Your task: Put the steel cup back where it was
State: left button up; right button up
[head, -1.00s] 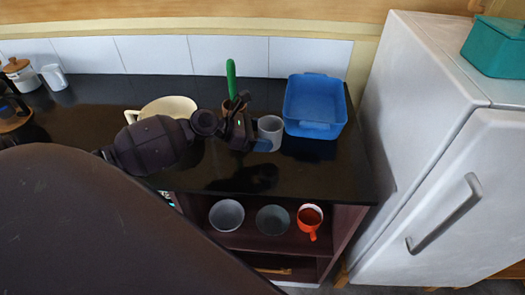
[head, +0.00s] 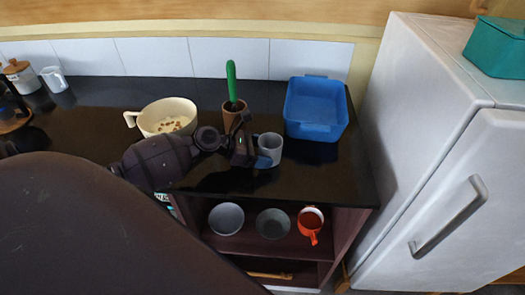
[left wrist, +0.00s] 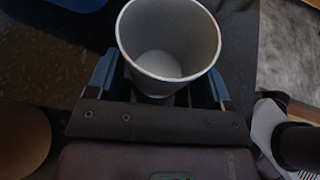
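The steel cup (head: 271,146) is a plain grey cup, upright at the black counter, in front of the blue container. In the left wrist view the steel cup (left wrist: 168,42) shows its open, empty inside. My left gripper (head: 262,158) reaches it from the left. Its blue fingers (left wrist: 160,90) lie on both sides of the cup, and it is shut on it. I cannot tell whether the cup's base touches the counter.
A blue container (head: 316,108) stands behind the cup, and a brown pot (head: 234,112) with a green-handled tool behind my gripper. A cream pot (head: 166,116) is left. Bowls (head: 226,219) and an orange mug (head: 311,222) sit on the shelf below. The counter's front right is clear.

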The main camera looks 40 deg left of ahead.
pick_arm(q)
jog(key=o, duration=0.3)
pick_arm(e)
jog(key=shift+w+a+r, duration=0.1)
jog(key=shift+w+r, duration=0.3)
jog(key=shift+w, duration=0.1)
pick_arm(q)
jog(key=v, duration=1.1)
jog(key=shift+r, duration=0.1)
jog(key=shift+s+a+r, duration=0.25)
pick_arm(e)
jog(key=shift+s+f, duration=0.1)
